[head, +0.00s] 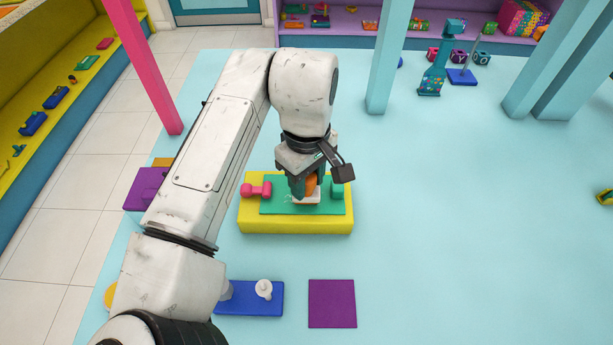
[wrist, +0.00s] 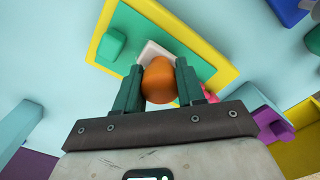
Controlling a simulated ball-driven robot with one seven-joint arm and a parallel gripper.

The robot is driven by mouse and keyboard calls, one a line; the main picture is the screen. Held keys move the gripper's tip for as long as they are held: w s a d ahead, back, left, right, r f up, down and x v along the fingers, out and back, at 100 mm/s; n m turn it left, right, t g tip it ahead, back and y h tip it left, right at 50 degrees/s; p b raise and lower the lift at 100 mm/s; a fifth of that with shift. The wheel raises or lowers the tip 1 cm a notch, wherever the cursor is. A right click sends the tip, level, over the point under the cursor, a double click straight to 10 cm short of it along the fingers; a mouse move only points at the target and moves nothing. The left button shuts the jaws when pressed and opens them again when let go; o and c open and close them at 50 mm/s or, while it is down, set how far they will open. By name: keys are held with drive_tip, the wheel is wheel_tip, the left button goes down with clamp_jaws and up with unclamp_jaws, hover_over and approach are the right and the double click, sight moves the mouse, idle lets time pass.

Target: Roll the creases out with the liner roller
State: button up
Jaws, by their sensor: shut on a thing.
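My gripper (head: 306,186) points down over the yellow tray (head: 296,227) and is shut on a rounded orange handle (head: 312,182). The fingers sit on both sides of the orange handle (wrist: 159,82) in the wrist view. A white block (head: 306,199) shows just under the handle, over the green sheet (head: 274,207); I cannot tell whether it touches the sheet. Faint pale marks show on the sheet left of the block. A pink roller-shaped piece (head: 256,190) lies at the tray's left end. A green block (head: 337,190) sits at its right end, also in the wrist view (wrist: 112,43).
A blue base (head: 262,298) with pale pegs and a purple square (head: 332,303) lie in front of the tray. A purple block (head: 147,188) is at left, partly behind my arm. Pillars (head: 390,60) stand behind.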

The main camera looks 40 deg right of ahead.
drive_tip(key=shift+w+a+r, duration=0.1)
drive_tip(key=shift+w+a, duration=0.65)
drive_tip(key=shift+a, duration=0.25)
drive_tip(key=shift+w+a, duration=0.75)
drive_tip(key=shift+a, duration=0.25)
drive_tip(key=shift+s+d+p, duration=0.75)
drive_tip(key=shift+d+p, duration=0.15)
drive_tip(key=shift+d, duration=0.05)
drive_tip(key=shift+s+d+p, duration=0.55)
drive_tip(key=shift+s+d, duration=0.15)
drive_tip(key=shift+d, duration=0.35)
drive_tip(key=shift+w+a, duration=0.75)
drive_tip(key=shift+a, duration=0.25)
drive_tip(key=shift+w+a, duration=0.7)
drive_tip(key=shift+a, duration=0.3)
